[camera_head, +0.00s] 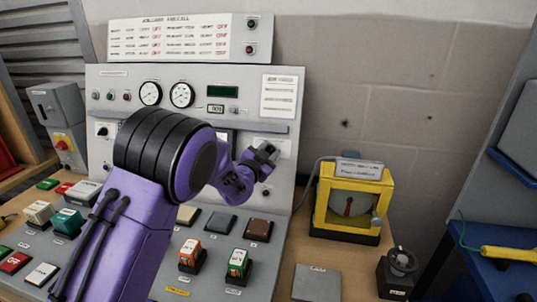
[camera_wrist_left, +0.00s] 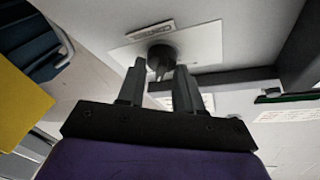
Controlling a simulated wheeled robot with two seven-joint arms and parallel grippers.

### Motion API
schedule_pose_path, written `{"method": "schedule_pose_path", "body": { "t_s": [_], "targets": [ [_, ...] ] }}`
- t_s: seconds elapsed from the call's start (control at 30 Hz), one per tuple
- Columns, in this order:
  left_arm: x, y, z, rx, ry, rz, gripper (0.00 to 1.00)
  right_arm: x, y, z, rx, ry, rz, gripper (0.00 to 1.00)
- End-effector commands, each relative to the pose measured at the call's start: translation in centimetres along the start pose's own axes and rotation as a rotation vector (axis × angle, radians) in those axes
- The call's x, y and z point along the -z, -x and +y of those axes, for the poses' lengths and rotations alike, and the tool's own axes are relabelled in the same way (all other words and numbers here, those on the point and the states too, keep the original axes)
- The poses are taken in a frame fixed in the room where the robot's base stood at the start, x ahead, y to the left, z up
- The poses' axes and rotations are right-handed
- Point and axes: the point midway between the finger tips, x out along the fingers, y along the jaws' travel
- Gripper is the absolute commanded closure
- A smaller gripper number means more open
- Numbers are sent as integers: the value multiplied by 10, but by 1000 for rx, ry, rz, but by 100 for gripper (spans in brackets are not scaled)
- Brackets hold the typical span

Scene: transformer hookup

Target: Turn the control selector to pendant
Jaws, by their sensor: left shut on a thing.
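My left gripper (camera_head: 262,160) reaches the right part of the upright control panel (camera_head: 250,95), at a white plate (camera_wrist_left: 125,60) with a small label. In the left wrist view a round dark selector knob (camera_wrist_left: 162,53) stands out from this plate. The tips of my left gripper (camera_wrist_left: 159,78) are on either side of the knob, shut on it. In the head view the gripper largely hides the knob, and the label is too small to read. My right gripper is not in view.
Another black knob (camera_head: 102,130) sits on the panel's left. Gauges (camera_head: 181,94) and a dark display (camera_head: 222,92) are above my arm. The sloping desk holds several coloured blocks (camera_head: 238,262). A yellow-framed device (camera_head: 348,200) stands to the right.

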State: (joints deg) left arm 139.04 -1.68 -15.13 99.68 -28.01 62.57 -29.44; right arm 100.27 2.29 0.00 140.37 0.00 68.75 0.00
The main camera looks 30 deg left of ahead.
Motion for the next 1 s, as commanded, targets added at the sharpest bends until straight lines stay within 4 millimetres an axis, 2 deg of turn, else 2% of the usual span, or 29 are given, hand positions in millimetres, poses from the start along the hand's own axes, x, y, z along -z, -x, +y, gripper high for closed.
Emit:
{"method": "schedule_pose_path", "body": {
  "t_s": [0.3, 0.83, 0.87, 0.9, 0.93, 1.0],
  "targets": [
    [-1, 0, 1, -52, -106, -2, 95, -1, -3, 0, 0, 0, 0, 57],
    [-1, 0, 1, -62, -127, -2, 95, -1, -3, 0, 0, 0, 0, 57],
    [-1, 0, 1, -62, -126, -2, 62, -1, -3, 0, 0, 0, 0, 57],
    [-1, 0, 1, -62, -126, -2, 49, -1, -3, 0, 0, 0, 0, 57],
    [-1, 0, 1, -62, -126, -2, 40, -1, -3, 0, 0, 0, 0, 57],
    [-1, 0, 1, -62, -126, -1, 40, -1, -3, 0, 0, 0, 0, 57]
  ]
}}
